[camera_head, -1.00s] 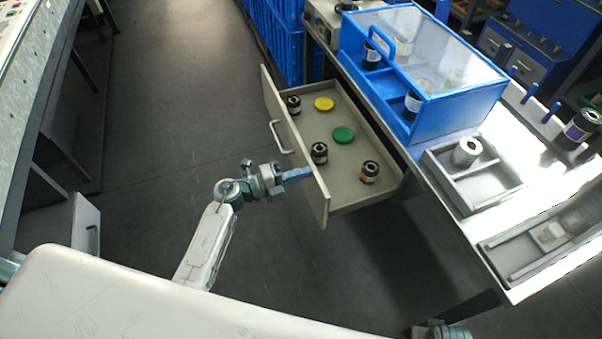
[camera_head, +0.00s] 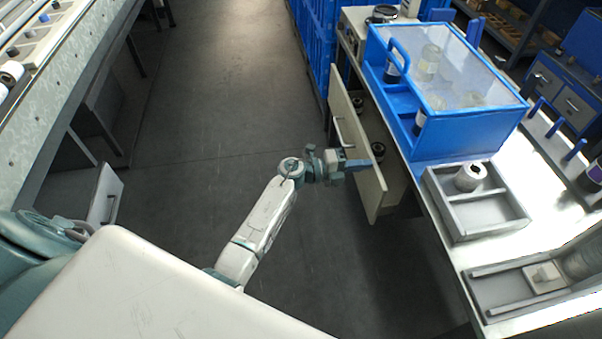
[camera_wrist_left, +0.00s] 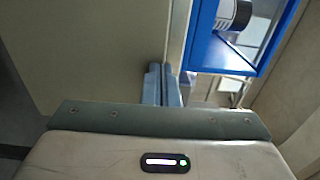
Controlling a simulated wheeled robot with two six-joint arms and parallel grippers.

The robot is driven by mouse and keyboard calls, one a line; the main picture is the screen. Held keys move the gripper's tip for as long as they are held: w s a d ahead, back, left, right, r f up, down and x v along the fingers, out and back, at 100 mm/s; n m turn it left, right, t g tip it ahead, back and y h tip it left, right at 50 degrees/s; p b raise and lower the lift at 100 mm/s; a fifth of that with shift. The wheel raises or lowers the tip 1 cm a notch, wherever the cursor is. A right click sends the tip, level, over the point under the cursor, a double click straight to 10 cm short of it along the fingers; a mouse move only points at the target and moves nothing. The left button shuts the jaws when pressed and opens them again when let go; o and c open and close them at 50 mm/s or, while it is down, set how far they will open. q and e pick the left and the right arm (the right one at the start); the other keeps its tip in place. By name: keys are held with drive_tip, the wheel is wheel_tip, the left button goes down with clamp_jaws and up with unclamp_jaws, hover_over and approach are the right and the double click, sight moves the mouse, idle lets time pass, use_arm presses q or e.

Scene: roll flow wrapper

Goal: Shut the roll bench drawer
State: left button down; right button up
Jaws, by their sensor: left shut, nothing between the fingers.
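The roll bench drawer's pale front panel (camera_head: 357,150) stands out a short way from the bench in the head view, with a bar handle (camera_head: 338,131) on its outer face. Dark rolls (camera_head: 377,149) show in the narrow gap behind the panel; most of the drawer's inside is hidden under the bench. My left gripper (camera_head: 358,165) is shut and empty, its blue fingers at the panel's outer face near its near end. In the left wrist view the shut fingers (camera_wrist_left: 164,84) point at the pale panel (camera_wrist_left: 90,50); contact is hard to confirm. My right gripper is not in view.
A blue box with a clear lid (camera_head: 440,75) sits on the bench above the drawer. A grey tray (camera_head: 480,222) with a metallic roll (camera_head: 470,177) lies nearer. Another bench (camera_head: 60,110) is at the left. Open floor (camera_head: 210,100) lies between.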

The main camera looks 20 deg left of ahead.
use_arm(q)
drive_tip(key=x, duration=0.6)
drive_tip(key=shift+d, duration=0.15)
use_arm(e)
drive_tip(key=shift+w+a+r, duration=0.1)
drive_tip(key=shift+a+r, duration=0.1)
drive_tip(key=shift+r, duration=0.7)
use_arm(q)
drive_tip(key=shift+w+r, duration=0.1)
drive_tip(key=shift+r, duration=0.15)
